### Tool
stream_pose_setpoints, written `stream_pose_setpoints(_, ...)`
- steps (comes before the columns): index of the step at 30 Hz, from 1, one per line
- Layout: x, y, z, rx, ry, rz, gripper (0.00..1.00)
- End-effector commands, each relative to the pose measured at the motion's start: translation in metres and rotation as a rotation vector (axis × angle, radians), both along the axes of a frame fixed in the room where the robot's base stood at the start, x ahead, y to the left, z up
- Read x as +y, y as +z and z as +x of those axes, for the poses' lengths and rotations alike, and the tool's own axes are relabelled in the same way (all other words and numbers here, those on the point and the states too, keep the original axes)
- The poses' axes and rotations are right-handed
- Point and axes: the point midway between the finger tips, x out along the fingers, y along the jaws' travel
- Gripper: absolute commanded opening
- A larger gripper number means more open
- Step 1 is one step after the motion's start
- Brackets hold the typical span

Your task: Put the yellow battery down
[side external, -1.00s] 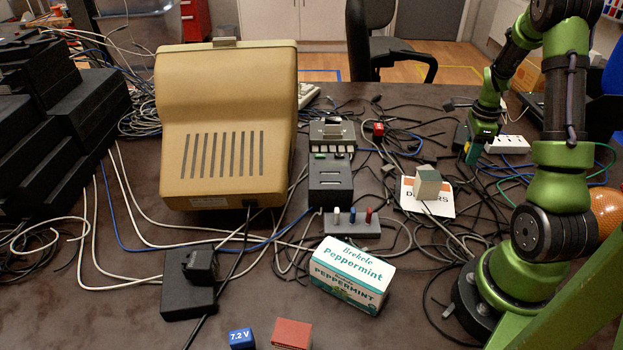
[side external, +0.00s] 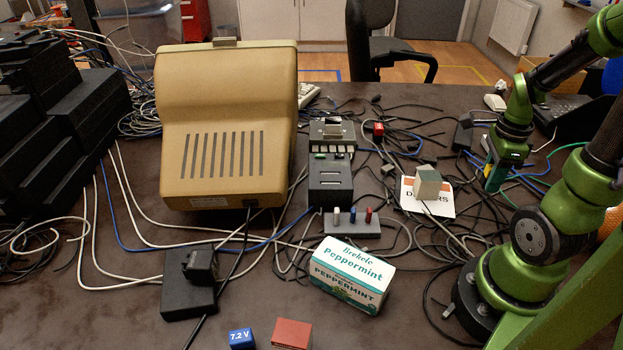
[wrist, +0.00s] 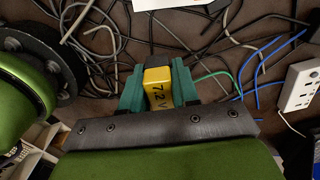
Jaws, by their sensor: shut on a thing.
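The yellow battery (wrist: 158,90), marked 7.2 V with a dark end, sits between the teal fingers of my gripper (wrist: 158,88) in the wrist view. The jaws are shut on it. In the side view my gripper (side external: 497,178) points down at the right of the table, over dark cables. A small yellow part of the battery shows there between the fingers. Whether its lower end touches the table is hard to tell.
A white sign (side external: 440,203) with a pale block (side external: 427,182) on it lies left of my gripper. A white power strip (wrist: 299,86) is to the right in the wrist view. Loose cables cover much of this area. A blue 7.2 V battery (side external: 241,339) and a red block (side external: 292,333) are at the front.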

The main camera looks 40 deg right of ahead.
Motion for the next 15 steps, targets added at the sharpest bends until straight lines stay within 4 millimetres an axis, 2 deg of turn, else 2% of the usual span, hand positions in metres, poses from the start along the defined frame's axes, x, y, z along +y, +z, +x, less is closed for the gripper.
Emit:
stream_pose_setpoints(1,-0.001,0.014,0.001,-0.008,-0.001,-0.006,0.00)
stream_pose_setpoints(3,-0.001,0.027,0.001,-0.005,0.000,-0.006,0.00)
stream_pose_setpoints(10,-0.001,0.065,0.000,-0.003,-0.002,-0.005,0.00)
stream_pose_setpoints(15,0.007,0.069,0.031,0.002,0.123,0.000,0.00)
